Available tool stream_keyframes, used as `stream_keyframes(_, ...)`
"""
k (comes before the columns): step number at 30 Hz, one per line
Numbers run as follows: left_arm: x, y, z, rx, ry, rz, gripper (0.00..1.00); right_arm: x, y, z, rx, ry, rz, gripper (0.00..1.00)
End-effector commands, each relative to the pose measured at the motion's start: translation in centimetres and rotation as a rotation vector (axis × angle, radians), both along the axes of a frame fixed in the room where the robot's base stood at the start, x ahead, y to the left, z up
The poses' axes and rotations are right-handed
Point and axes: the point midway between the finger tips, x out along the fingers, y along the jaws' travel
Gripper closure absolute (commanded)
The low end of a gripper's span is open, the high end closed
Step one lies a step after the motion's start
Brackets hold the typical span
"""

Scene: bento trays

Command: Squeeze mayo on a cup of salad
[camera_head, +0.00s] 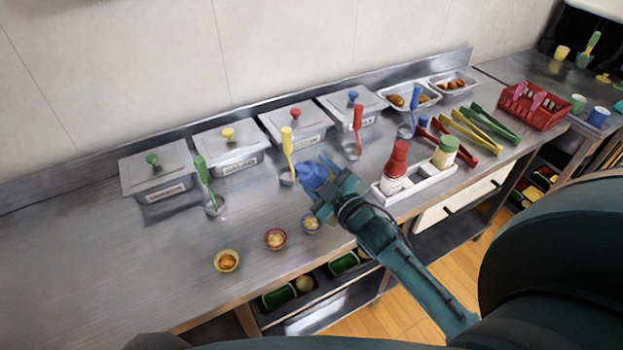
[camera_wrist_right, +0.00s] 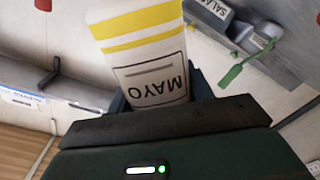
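My right gripper (camera_head: 332,190) is shut on the mayo bottle (camera_wrist_right: 150,70), a white bottle with yellow stripes and a MAYO label that reads upside down in the right wrist view. In the head view a blue part (camera_head: 313,175), which looks like the bottle's cap, shows at the gripper's far end; the gripper hides most of the rest. Three small filled cups stand near the counter's front edge: yellow (camera_head: 227,260), red (camera_head: 275,238) and blue (camera_head: 311,223). Their fillings are too small to identify. The bottle is above the counter, nearest the blue cup. My left gripper is not in view.
Lidded steel containers (camera_head: 233,150) line the back, with upright coloured ladles (camera_head: 205,172) in front. A white rack (camera_head: 432,180) holds a red-capped bottle (camera_head: 397,162) and a green-capped bottle (camera_head: 445,152). Tongs (camera_head: 470,132) and a red basket (camera_head: 533,113) are further right. The left counter is clear.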

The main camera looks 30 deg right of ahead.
Motion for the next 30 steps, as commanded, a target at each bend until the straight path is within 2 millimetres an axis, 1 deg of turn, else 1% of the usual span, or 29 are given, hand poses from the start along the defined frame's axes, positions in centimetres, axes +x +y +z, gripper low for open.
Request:
stream_keyframes(1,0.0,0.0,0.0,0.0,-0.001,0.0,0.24,0.0,-0.3,0.5,-0.128,-0.009,0.002,0.54)
stream_keyframes(3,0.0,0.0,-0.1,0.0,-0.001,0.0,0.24,0.0,-0.8,0.8,-0.302,-0.014,0.003,0.54)
stream_keyframes(5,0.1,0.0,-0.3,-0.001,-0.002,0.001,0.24,0.0,-1.2,1.1,-0.452,-0.02,0.003,0.54)
stream_keyframes(6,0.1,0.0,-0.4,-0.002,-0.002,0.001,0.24,0.1,-1.5,1.3,-0.554,-0.023,0.002,0.54)
stream_keyframes(7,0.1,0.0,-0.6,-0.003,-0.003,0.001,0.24,0.0,-1.3,1.2,-0.608,-0.024,0.002,0.54)
stream_keyframes(10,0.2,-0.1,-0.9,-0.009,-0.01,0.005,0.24,0.0,0.0,0.9,-0.738,-0.029,0.002,0.54)
stream_keyframes(14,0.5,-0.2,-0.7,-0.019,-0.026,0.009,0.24,0.0,1.4,0.8,-0.94,-0.037,0.002,0.54)
stream_keyframes(20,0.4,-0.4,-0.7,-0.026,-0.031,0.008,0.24,-0.1,4.0,0.7,-1.303,-0.049,0.0,0.54)
stream_keyframes(22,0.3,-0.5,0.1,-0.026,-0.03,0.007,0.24,-0.2,4.7,0.8,-1.438,-0.049,0.001,0.54)
stream_keyframes(27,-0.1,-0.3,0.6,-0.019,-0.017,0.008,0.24,-0.2,6.3,0.5,-1.737,-0.06,0.0,0.54)
stream_keyframes(29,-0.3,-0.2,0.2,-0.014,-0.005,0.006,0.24,-0.2,6.7,0.3,-1.831,-0.062,0.001,0.54)
stream_keyframes(30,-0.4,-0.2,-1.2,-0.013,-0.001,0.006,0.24,-0.2,6.6,-0.9,-1.817,-0.06,-0.001,0.54)
